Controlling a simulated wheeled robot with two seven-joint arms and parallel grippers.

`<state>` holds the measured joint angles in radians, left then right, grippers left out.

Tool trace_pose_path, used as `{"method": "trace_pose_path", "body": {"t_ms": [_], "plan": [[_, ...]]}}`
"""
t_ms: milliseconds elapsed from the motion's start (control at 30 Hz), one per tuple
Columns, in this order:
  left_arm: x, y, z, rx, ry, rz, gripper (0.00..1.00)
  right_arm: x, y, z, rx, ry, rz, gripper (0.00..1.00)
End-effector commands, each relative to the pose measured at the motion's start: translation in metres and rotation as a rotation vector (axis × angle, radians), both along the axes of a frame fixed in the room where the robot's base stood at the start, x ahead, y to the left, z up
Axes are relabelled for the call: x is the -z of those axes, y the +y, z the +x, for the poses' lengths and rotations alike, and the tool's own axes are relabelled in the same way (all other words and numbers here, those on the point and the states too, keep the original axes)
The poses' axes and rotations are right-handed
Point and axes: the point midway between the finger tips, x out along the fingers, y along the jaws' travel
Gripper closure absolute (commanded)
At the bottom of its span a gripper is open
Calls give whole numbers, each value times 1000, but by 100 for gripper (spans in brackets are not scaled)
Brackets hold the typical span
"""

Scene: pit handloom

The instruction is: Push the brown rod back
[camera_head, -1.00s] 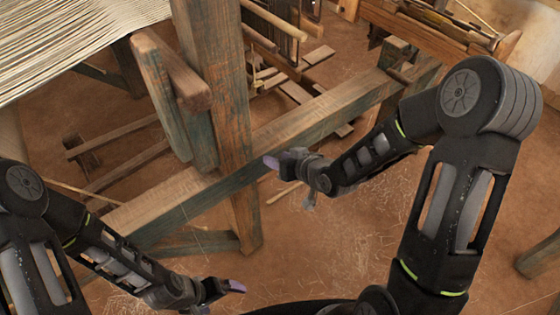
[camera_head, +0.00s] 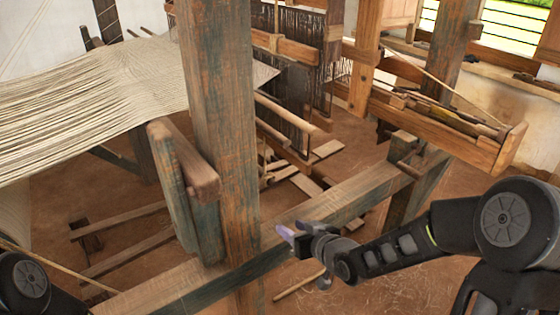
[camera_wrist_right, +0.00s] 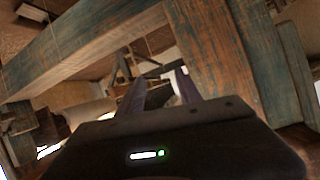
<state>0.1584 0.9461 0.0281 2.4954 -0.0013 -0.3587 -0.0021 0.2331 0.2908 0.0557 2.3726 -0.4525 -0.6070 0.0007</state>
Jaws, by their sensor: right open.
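Several brown wooden rods show, and I cannot tell which one the task means. Two short rods (camera_head: 285,110) stick out from the loom behind the upright post. A thin rod (camera_head: 298,285) lies low, below the long beam. Another slender rod (camera_head: 60,267) slants across the lower left. My right gripper (camera_head: 288,229) is open and empty, with purple fingertips just in front of the long beam and right of the post. Its fingers also show in the right wrist view (camera_wrist_right: 160,88), with nothing between them. My left gripper is out of view; only part of that arm shows at lower left.
A thick upright post (camera_head: 222,120) stands left of my right gripper. A long beam (camera_head: 335,203) runs diagonally behind it. Pale warp threads (camera_head: 90,95) stretch across the left. A wooden trough (camera_head: 440,120) is at the right. Bare floor (camera_head: 400,290) shows at lower right.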

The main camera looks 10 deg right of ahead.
Motion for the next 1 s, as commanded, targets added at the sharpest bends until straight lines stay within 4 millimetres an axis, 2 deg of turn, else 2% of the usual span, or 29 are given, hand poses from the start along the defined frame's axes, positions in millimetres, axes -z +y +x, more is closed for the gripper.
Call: {"method": "trace_pose_path", "body": {"t_ms": [33,67,100,167,200,300,333,367,767,1000], "plan": [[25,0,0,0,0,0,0,-24,-8,14,-9,-103,-31,59],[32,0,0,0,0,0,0,-45,-12,20,-19,-161,-51,59],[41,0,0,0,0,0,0,-75,-15,25,-32,-238,-76,59],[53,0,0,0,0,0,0,-119,-19,28,-57,-346,-119,59],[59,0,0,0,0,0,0,-148,-20,26,-75,-411,-147,59],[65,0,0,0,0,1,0,-210,-20,17,-117,-535,-211,59],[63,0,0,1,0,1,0,-222,-19,15,-131,-550,-222,59],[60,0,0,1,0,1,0,-227,-17,15,-144,-552,-227,59],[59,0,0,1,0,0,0,-223,-12,16,-159,-528,-197,59],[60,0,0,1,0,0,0,-221,-6,32,-160,-526,-196,59]]}}
